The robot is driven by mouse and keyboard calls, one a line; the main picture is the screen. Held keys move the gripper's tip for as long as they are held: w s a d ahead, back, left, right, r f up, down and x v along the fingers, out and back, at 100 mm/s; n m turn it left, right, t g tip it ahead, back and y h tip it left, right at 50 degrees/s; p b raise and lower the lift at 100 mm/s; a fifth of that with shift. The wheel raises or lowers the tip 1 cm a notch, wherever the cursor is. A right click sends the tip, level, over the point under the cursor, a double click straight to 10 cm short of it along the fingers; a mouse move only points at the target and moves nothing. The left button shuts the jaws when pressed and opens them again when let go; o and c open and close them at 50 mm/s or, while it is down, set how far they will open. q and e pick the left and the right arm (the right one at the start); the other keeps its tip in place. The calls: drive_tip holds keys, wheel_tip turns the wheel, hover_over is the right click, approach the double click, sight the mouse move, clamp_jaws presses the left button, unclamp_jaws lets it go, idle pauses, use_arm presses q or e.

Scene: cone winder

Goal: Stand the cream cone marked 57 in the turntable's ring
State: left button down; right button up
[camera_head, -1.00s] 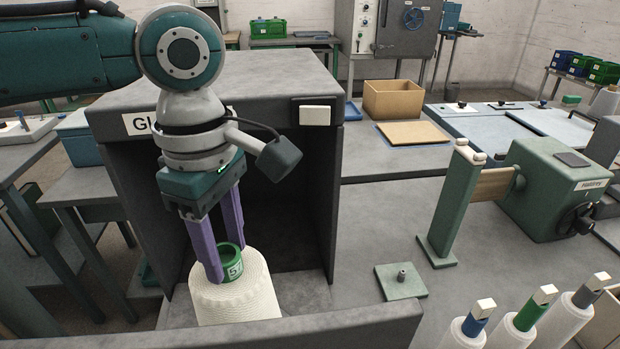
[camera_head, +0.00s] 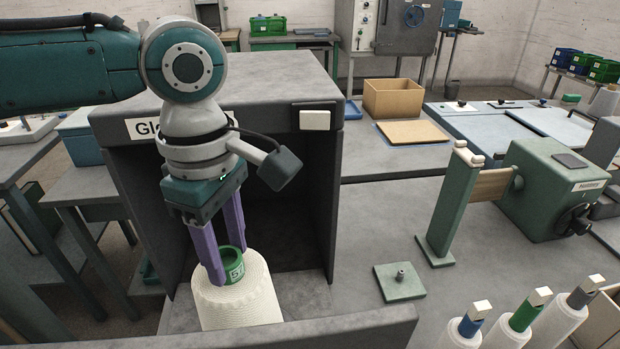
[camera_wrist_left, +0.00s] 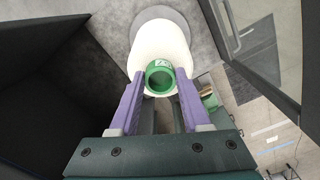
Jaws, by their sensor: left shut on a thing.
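The cream cone (camera_head: 238,302) with a green top tube (camera_head: 233,267) stands upright inside the grey booth; a white label on the tube looks like 57. My left gripper (camera_head: 229,262) points down with its purple fingers shut on either side of the green tube. In the left wrist view the cone (camera_wrist_left: 160,36) and its tube (camera_wrist_left: 160,79) sit between the fingertips. A round grey disc, seemingly the turntable (camera_wrist_left: 178,13), shows beyond the cone's base. Whether the cone's foot touches it, and the ring itself, are hidden. My right gripper is out of view.
The booth's side walls (camera_head: 318,200) and roof (camera_head: 240,80) close in around the arm, and a low front wall (camera_head: 300,330) hides the cone's foot. To the right stand a green post (camera_head: 447,205), a small green plate with a peg (camera_head: 400,284) and several white cones (camera_head: 560,325).

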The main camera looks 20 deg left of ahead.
use_arm(q)
drive_tip(key=shift+f+b, duration=0.65)
drive_tip(key=shift+f, duration=1.35)
drive_tip(key=shift+c, duration=1.4)
unclamp_jaws()
wheel_tip(320, 180, up, 10)
drive_tip(key=shift+p, duration=0.4)
